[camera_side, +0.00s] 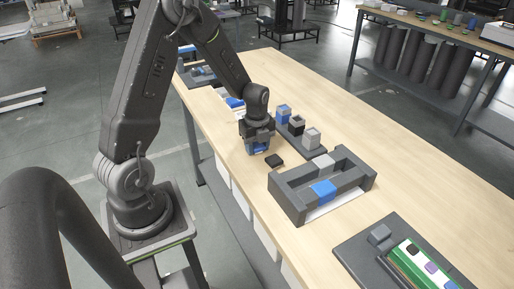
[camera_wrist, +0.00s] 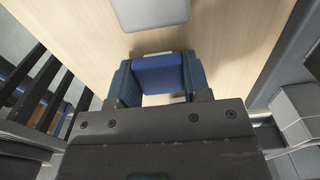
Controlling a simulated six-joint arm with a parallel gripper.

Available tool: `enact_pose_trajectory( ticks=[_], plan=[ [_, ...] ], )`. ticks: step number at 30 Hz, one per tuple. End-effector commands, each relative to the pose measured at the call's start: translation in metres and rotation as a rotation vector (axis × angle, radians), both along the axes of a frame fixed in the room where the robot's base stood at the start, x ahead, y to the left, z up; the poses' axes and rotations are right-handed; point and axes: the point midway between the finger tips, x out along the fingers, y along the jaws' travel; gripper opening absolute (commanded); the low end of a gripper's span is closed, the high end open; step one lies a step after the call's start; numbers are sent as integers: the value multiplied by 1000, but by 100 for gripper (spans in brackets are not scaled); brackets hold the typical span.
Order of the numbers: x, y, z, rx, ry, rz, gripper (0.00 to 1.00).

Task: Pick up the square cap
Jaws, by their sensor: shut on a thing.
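My gripper (camera_side: 257,148) is low over the near-left part of the wooden table, pointing down. It is shut on a blue square cap (camera_wrist: 158,74), which sits between the two fingers in the wrist view. In the side view only a little blue of the cap (camera_side: 258,151) shows under the jaws. I cannot tell whether its underside touches the table.
A dark rack (camera_side: 290,203) holding a blue and a light grey block stands to the right. Behind the gripper, a dark base (camera_side: 316,153) carries blue, black and grey blocks. A dark tray (camera_side: 352,250) with a green piece lies nearer. The table's far right is clear.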

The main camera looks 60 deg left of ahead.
Motion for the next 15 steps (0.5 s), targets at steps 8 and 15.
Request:
enact_pose_trajectory(
  ticks=[8,15],
  plan=[
    [0,0,2,1,-1,0,21],
    [1,0,26,2,-5,0,21]
  ],
)
